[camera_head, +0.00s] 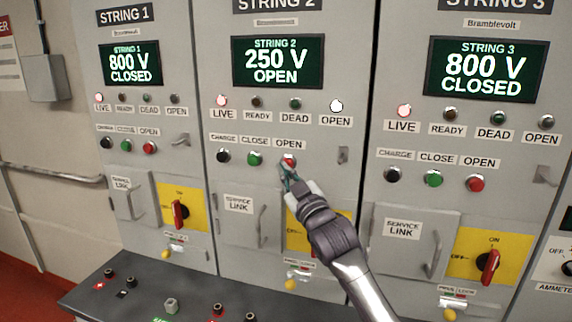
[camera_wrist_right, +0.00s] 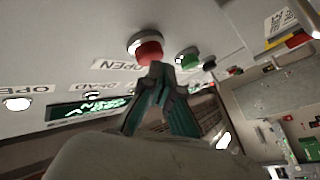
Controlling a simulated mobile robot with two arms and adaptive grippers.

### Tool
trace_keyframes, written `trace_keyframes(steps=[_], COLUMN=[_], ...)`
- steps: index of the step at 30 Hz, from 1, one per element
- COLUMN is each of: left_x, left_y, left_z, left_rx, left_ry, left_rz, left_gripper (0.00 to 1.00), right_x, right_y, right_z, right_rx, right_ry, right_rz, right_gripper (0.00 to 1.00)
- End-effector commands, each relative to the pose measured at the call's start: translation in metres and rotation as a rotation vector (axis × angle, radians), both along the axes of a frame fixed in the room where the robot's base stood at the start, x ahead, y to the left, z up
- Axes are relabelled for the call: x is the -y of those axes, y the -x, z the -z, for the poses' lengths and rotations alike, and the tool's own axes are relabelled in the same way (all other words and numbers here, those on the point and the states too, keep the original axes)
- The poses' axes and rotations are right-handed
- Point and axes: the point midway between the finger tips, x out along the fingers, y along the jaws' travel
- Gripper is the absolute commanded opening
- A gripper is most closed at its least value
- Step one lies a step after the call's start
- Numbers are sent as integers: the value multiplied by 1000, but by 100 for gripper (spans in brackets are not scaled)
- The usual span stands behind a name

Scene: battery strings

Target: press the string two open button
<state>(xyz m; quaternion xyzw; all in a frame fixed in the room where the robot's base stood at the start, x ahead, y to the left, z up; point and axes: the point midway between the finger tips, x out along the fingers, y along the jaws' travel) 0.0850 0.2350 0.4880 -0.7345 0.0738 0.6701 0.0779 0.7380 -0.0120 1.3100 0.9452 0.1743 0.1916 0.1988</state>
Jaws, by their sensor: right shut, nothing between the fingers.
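The string 2 open button (camera_head: 289,160) is red and sits under the OPEN label on the middle cabinet. My right gripper (camera_head: 288,172) is shut and empty, its fingertips at the lower edge of this button. In the right wrist view the red button (camera_wrist_right: 149,52) is just beyond the shut fingertips (camera_wrist_right: 158,68); whether they touch it, I cannot tell. The string 2 display (camera_head: 277,62) reads 250 V OPEN. On string 2 the red LIVE lamp (camera_head: 221,100) and the white OPEN lamp (camera_head: 336,106) are lit. My left gripper is not in view.
The green close button (camera_head: 254,158) and black charge button (camera_head: 223,156) are left of the open button. My arm partly covers the string 2 yellow switch plate (camera_head: 296,236). String 1 and string 3 displays (camera_head: 484,70) read 800 V CLOSED. A dark console (camera_head: 190,292) juts out below.

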Motion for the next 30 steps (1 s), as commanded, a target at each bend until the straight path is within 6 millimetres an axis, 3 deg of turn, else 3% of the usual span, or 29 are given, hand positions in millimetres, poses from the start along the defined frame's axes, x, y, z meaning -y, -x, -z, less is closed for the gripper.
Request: trace_keyframes(steps=[13, 30], left_x=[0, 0], left_y=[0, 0], left_z=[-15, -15], left_rx=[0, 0], left_ry=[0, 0], left_rz=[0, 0], left_gripper=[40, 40], right_x=[-14, -15], right_y=[41, 45], right_z=[-2, -1], right_rx=[1, 2], right_ry=[-2, -2], right_rz=[-1, -2], right_gripper=[0, 0])
